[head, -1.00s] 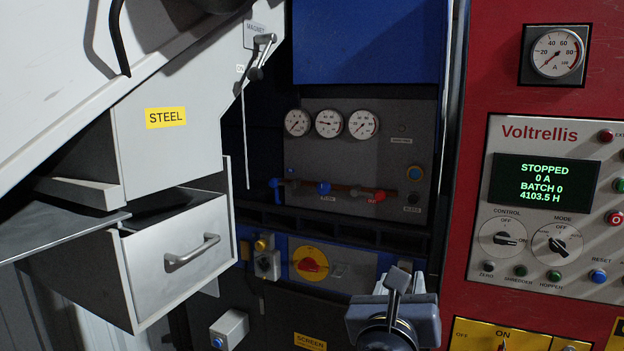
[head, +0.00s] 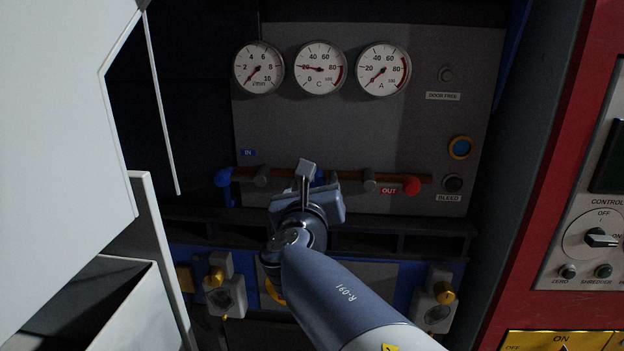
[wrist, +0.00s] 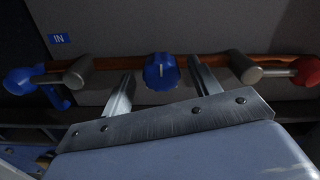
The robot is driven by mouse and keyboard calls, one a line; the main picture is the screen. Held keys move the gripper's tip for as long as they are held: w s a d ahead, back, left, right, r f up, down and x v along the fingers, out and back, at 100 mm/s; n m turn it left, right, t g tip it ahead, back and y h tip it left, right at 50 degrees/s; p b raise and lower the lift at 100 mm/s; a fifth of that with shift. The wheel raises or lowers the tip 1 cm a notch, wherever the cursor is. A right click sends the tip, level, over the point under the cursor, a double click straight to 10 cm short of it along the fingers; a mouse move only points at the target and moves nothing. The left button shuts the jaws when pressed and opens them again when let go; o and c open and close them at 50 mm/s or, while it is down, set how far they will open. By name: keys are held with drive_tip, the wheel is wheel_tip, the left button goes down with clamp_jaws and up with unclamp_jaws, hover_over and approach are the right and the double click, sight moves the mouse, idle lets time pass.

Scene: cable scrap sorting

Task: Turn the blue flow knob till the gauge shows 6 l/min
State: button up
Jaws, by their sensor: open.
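The blue flow knob (wrist: 162,71) sits on a copper pipe in the wrist view, its white pointer mark about upright. In the head view only a bit of its blue (head: 320,177) shows behind my gripper (head: 307,178). My gripper is open, with one finger on each side of the knob in the wrist view (wrist: 164,78). Whether the fingertips reach around the knob or stop short of it I cannot tell. The l/min gauge (head: 259,68) is at the upper left of the panel, its needle at lower left, near 0.
A blue valve end (head: 223,178) lies left along the pipe and a red one (head: 411,185) right, with grey clamps (wrist: 244,67) between. A dark ledge (head: 400,222) runs below. A white cabinet (head: 60,120) stands close on the left, a red control cabinet (head: 530,220) on the right.

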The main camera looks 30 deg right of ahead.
drive_tip(key=shift+x, duration=1.3)
drive_tip(key=shift+d, duration=0.1)
drive_tip(key=shift+c, duration=0.6)
drive_tip(key=c, duration=0.9)
